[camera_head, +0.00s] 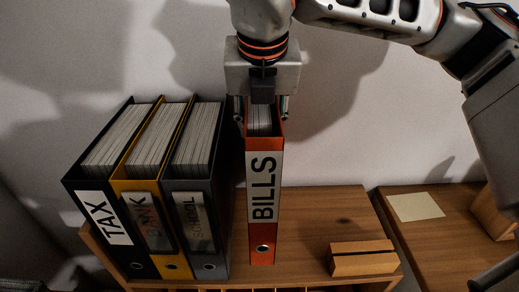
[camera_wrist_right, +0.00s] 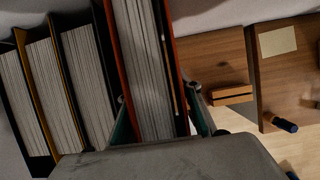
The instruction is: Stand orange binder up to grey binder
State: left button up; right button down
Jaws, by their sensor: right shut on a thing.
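The orange binder (camera_head: 263,190), labelled BILLS, stands upright on the wooden shelf top. My right gripper (camera_head: 264,108) comes from above and is shut on the binder's upper part, one finger on each side. In the right wrist view the orange binder (camera_wrist_right: 145,70) lies between my right gripper's fingers (camera_wrist_right: 160,118). The grey binder (camera_head: 196,190), labelled SCHOOL, stands upright to the left of the orange one. A narrow gap shows between the two binders in the head view. The grey binder also shows in the wrist view (camera_wrist_right: 88,80). My left gripper is not in view.
A yellow binder (camera_head: 151,185) and a black TAX binder (camera_head: 103,215) stand left of the grey one. A small wooden block (camera_head: 362,260) lies on the shelf top (camera_head: 330,210) at right. A lower desk (camera_head: 450,225) with a paper note (camera_head: 415,207) is further right.

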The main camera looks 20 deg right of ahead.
notch_tip(320, 180, down, 7)
jog(key=p, duration=0.1)
jog(key=shift+w+a, duration=0.15)
dwell(0.5)
jog(key=shift+f, duration=0.1)
jog(key=c, duration=1.4)
grip_release()
